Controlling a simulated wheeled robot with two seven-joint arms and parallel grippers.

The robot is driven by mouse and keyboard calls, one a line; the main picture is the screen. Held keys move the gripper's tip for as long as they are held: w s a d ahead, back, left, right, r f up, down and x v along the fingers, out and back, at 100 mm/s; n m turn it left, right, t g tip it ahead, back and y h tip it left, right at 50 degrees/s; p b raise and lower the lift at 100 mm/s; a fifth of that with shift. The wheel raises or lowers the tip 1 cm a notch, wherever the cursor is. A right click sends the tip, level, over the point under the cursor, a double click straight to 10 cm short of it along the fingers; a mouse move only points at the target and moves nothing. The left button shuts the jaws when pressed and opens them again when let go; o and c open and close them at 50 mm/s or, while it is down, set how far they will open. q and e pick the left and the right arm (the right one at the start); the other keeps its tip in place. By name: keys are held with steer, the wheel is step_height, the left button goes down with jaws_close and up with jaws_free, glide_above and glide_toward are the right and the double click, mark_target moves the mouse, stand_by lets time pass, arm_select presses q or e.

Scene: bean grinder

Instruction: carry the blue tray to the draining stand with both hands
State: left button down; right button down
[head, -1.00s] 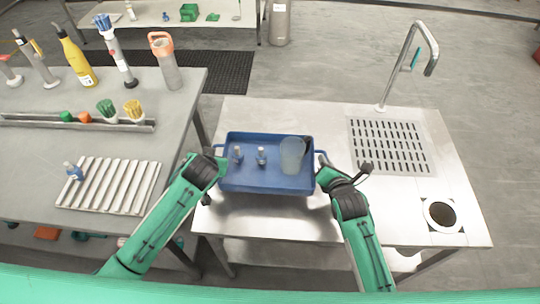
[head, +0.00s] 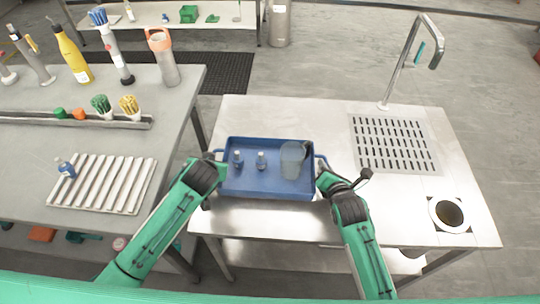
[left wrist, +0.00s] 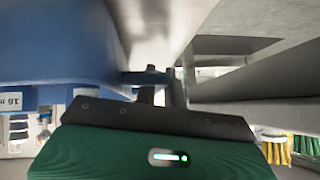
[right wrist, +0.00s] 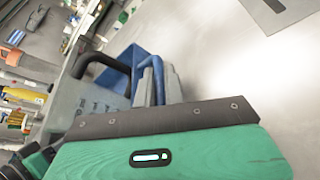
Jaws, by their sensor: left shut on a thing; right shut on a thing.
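The blue tray (head: 265,190) is level over the left part of the steel table, between my two grippers. I cannot tell whether it touches the table top. My left gripper (head: 215,161) is shut on the tray's left handle; the tray's blue side (left wrist: 60,40) fills the left wrist view's upper left. My right gripper (head: 322,172) is shut on the right handle, also seen in the right wrist view (right wrist: 152,82). A ribbed metal rack (head: 100,183) lies on the left table.
A perforated drain panel (head: 392,143) lies under a tall tap (head: 405,62) on the steel table (head: 330,120), with a round hole (head: 450,214) at front right. The left table holds bottles and a brush rail (head: 30,120). The steel table's middle is clear.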

arm_select(q)
steer(key=shift+f+b, duration=0.35)
steer(key=shift+f, duration=0.2)
arm_select(e)
steer(key=shift+f, duration=0.55)
arm_select(q)
steer(key=c, duration=1.5)
jaws_free()
steer(key=shift+r, duration=0.1)
arm_select(e)
steer(key=c, duration=1.5)
jaws_free()
steer(key=shift+r, duration=0.1)
